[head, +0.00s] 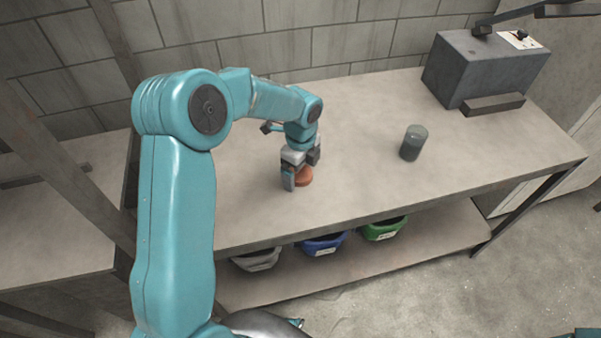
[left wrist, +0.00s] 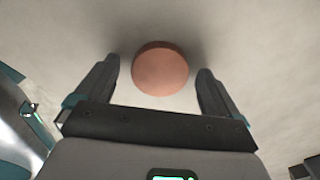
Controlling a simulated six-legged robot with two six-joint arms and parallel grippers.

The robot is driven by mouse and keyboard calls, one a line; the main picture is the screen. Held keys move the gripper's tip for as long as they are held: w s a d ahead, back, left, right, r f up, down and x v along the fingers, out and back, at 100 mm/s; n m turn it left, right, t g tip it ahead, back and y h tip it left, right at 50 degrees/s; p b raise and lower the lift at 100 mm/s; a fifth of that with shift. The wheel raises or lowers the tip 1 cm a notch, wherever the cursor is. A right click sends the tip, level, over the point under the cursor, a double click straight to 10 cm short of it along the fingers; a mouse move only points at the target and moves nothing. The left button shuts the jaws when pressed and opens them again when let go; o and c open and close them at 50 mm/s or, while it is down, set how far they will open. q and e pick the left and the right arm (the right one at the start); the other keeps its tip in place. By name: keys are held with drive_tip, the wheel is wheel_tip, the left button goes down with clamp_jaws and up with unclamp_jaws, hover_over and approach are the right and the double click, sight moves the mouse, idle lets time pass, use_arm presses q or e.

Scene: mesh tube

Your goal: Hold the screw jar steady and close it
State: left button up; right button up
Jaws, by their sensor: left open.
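The jar (head: 413,143) is a grey-green, see-through cylinder. It stands upright on the workbench, right of the middle in the head view, and its top looks open, though it is small. The lid (head: 304,176) is an orange-brown disc on the bench, well left of the jar. My left gripper (head: 300,180) points down at the lid, with its fingers open on either side of it. In the left wrist view the lid (left wrist: 161,69) lies between the fingertips with a gap on each side. My right gripper is not in view.
The workbench (head: 360,110) is clear between lid and jar. A grey box-like machine (head: 480,65) stands at the back right. Grey, blue (head: 324,244) and green (head: 384,229) bins sit on the shelf below. A dark metal post (head: 65,120) stands at the left.

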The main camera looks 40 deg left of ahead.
sight(301, 173)
use_arm(q)
drive_tip(key=c, duration=1.1)
wheel_tip(301, 173, up, 20)
drive_tip(key=p, duration=0.1)
drive_tip(key=shift+p, duration=0.3)
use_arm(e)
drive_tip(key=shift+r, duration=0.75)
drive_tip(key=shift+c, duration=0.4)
